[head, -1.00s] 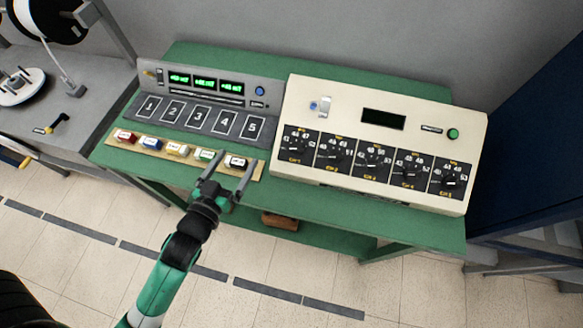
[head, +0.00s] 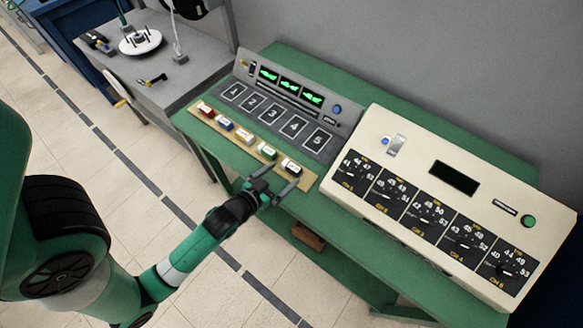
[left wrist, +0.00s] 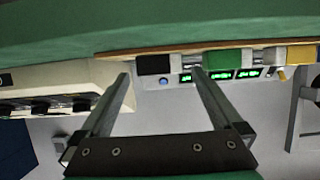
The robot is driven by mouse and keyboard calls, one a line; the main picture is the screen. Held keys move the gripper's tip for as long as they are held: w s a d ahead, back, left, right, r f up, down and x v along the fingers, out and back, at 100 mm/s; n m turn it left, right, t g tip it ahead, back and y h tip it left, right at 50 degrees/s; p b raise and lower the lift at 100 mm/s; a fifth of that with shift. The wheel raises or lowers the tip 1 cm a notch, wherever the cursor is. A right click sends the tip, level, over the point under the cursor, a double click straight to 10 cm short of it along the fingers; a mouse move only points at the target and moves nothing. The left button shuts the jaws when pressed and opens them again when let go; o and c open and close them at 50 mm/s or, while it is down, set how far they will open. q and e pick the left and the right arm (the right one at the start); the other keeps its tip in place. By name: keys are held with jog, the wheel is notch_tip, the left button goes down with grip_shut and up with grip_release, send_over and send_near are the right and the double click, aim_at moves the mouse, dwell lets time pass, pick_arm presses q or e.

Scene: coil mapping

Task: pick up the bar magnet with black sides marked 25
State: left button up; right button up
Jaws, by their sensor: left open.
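A bar magnet with black sides (head: 291,168) and a white top sits at the right end of a row on a wooden strip (head: 214,123). Its number is too small to read. My left gripper (head: 283,175) is open just in front of this magnet, its fingers pointing at it. In the left wrist view the black magnet (left wrist: 153,64) shows beyond and between the two open fingertips (left wrist: 160,74), apart from them. The green magnet (left wrist: 222,59) is beside it, near the right finger. My right gripper is not in view.
Red (head: 206,109), blue, yellow and green (head: 267,151) magnets share the strip. Behind is a grey panel with numbered slots (head: 276,119) and lit displays. A cream dial box (head: 455,178) stands close on the right. The green table's front edge lies under the gripper.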

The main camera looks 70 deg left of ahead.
aim_at(289, 169)
pick_arm(q)
jog(key=x, duration=0.3)
jog(key=b+x, duration=0.1)
jog(key=shift+w+a+r, duration=0.2)
jog(key=shift+w, duration=0.2)
jog(key=c, duration=1.3)
jog(key=shift+r+p, duration=0.3)
jog(key=shift+r, duration=0.1)
notch_tip(289, 169, up, 3)
jog(key=shift+f+p, duration=0.1)
jog(key=shift+p, duration=0.65)
jog(key=a+r+p+v, duration=0.1)
jog(key=v, duration=0.4)
jog(key=r+p+v, duration=0.1)
jog(key=v, duration=0.5)
jog(key=a+r+p+v, duration=0.1)
jog(key=p+v, duration=0.1)
jog(key=v, duration=0.3)
jog(key=shift+s+a+r, duration=0.1)
jog(key=shift+s+a, duration=0.1)
jog(key=shift+s, duration=0.1)
